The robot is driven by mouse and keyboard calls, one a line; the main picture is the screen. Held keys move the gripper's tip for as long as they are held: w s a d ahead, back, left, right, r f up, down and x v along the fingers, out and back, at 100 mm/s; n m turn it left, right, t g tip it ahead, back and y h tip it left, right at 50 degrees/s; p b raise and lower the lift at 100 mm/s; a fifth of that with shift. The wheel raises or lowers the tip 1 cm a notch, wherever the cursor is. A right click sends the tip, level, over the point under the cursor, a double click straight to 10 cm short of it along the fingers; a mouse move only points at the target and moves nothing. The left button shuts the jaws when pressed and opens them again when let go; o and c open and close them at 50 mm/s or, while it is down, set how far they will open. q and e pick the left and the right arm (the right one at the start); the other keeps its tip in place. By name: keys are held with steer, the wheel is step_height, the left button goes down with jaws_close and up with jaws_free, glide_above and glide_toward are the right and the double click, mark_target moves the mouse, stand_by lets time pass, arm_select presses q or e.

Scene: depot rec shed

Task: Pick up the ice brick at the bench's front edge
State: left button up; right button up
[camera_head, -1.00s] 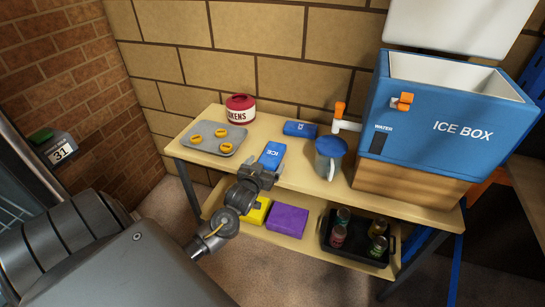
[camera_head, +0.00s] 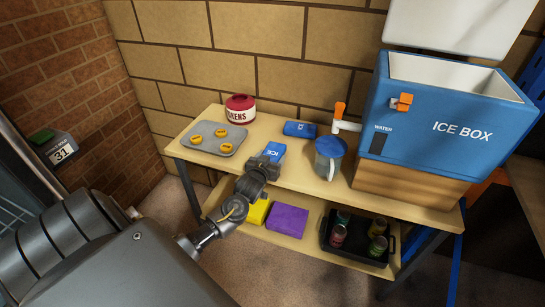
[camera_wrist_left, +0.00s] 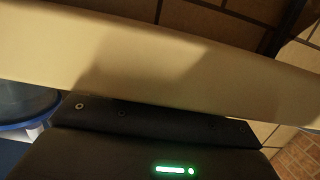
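The ice brick (camera_head: 274,151) is blue with a white ICE label and lies flat near the bench's front edge. My left gripper (camera_head: 266,163) is at its near end and covers part of it in the head view. The fingers are small and dark there, so I cannot tell whether they are open or touch the brick. In the left wrist view the dark gripper body (camera_wrist_left: 160,150) fills the bottom, and I cannot make out the brick or the fingertips. My right gripper is not in view.
On the bench (camera_head: 230,167) stand a tray with yellow rings (camera_head: 236,145), a red-and-white tokens pot (camera_head: 240,108), another blue brick (camera_head: 300,129), a blue-lidded jug (camera_head: 328,160) and the ice box (camera_head: 450,125). Yellow and purple blocks (camera_head: 287,221) and a black crate (camera_head: 350,253) sit below.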

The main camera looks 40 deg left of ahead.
mark_target(271, 155)
arm_select(q)
steer(key=c, duration=0.6)
steer(key=shift+r, duration=0.15)
steer(key=shift+r, duration=0.2)
step_height(271, 155, up, 3)
steer(key=shift+f, duration=0.2)
steer(key=s+d+r, duration=0.1)
steer(key=r, duration=0.1)
steer(key=s+r, duration=0.1)
steer(key=r, duration=0.1)
steer(key=s+d+r, duration=0.1)
steer(key=s, duration=0.1)
steer(key=shift+d+r+p, duration=0.3)
steer(key=shift+d+r, duration=0.05)
steer(key=shift+r, duration=0.05)
steer(key=s+d+r, duration=0.3)
steer(key=s+d, duration=0.2)
steer(key=s, duration=0.3)
steer(key=shift+r+p, duration=0.35)
steer(key=shift+r, duration=0.05)
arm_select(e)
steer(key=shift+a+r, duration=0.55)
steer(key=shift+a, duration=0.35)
